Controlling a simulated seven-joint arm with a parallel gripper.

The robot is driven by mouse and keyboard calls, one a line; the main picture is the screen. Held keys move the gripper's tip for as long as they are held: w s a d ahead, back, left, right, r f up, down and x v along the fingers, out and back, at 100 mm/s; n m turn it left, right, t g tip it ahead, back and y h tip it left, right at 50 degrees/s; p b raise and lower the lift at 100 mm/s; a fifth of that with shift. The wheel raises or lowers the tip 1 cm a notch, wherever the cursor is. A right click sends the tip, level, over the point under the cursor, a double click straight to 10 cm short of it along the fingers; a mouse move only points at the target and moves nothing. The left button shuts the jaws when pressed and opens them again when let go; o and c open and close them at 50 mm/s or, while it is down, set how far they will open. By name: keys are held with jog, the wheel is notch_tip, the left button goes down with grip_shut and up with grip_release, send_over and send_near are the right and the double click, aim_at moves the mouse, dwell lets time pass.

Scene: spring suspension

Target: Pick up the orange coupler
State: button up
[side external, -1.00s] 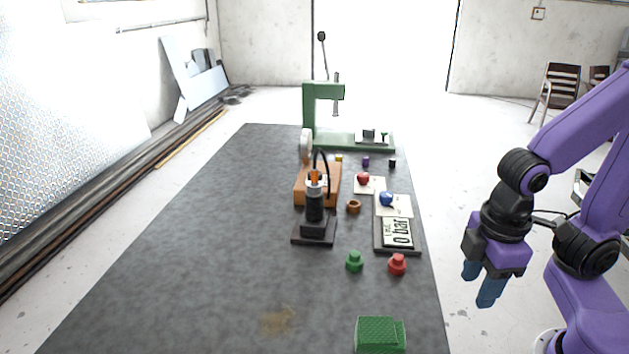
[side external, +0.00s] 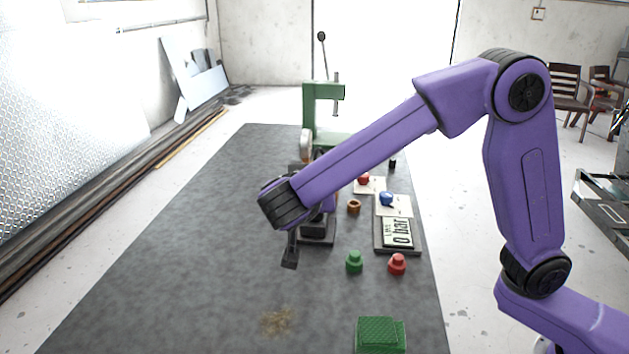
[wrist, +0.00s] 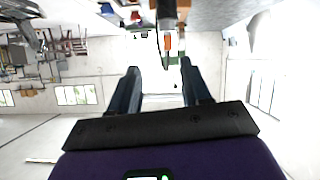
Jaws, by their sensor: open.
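The orange coupler (wrist: 167,42) shows in the wrist view as a small orange piece beside a dark hose-like strip. It appears ahead of my gripper (wrist: 160,67), between the lines of its two blue fingers. The fingers are apart with nothing between them, and I see no contact with the coupler. In the side view my arm hides the coupler and most of the black stand; the stand's dark base (side external: 318,238) shows below my wrist. The fingers are largely hidden there too.
A green press (side external: 322,100) stands at the back. A copper ring (side external: 354,206), a blue knob (side external: 387,199), a gauge plate (side external: 398,233), green (side external: 354,262) and red (side external: 397,264) knobs and a green block (side external: 381,335) lie to the right. The mat's left side is clear.

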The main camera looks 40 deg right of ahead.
jog(key=shift+m+t+h, duration=0.3)
jog(key=shift+m, duration=0.4)
jog(key=shift+w+a+r+x, duration=0.15)
jog(key=shift+w+x, duration=0.05)
jog(key=shift+x, duration=2.65)
jog(key=shift+w+a+r+x, duration=0.15)
jog(key=shift+w+x, duration=0.1)
jog(key=shift+x, duration=2.6)
jog(key=shift+w+a+r+x, duration=0.1)
jog(key=shift+w+r+x, duration=0.1)
jog(key=shift+x, duration=2.65)
grip_shut()
